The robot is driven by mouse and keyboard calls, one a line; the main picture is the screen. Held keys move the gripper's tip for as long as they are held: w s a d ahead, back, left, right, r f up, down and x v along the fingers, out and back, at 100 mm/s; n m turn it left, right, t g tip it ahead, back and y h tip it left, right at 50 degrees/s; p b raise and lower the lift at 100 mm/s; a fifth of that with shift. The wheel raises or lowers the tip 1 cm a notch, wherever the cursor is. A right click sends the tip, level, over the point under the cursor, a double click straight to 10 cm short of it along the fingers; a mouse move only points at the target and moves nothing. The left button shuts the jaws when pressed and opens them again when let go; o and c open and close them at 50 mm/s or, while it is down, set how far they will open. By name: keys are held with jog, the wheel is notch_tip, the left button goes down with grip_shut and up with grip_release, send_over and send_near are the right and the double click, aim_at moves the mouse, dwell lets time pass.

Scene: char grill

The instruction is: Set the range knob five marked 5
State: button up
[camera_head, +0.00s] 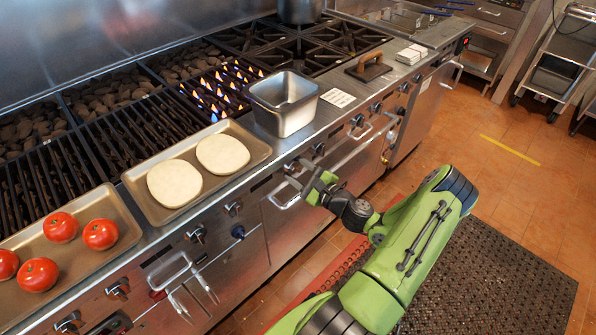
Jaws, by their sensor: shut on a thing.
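The range front panel (268,188) carries a row of dark round knobs. My gripper (297,174) reaches in from the right to this panel, below the steel pan. It is shut on a knob there, which its fingers mostly hide. By its place in the row from the left, this looks like range knob five; its number is too small to read, and I cannot tell its setting. Left of my gripper are a knob (233,209) and another knob (196,234); to the right is a further knob (320,149).
Tomatoes (101,234) sit on a left tray, and two flatbreads (174,183) on a second tray (255,164). A deep steel pan (283,105) stands on the ledge above my gripper. Flames (222,90) burn behind it. Door handles (282,199) jut out below the panel.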

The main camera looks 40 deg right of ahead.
jog(key=shift+n, duration=0.4)
jog(key=o, duration=1)
jog(key=shift+o, duration=0.2)
jog(key=shift+s, duration=0.1)
jog(key=s+p, duration=0.2)
jog(key=s, duration=1.3)
jog(key=shift+s+d, duration=0.2)
jog(key=shift+s, duration=0.15)
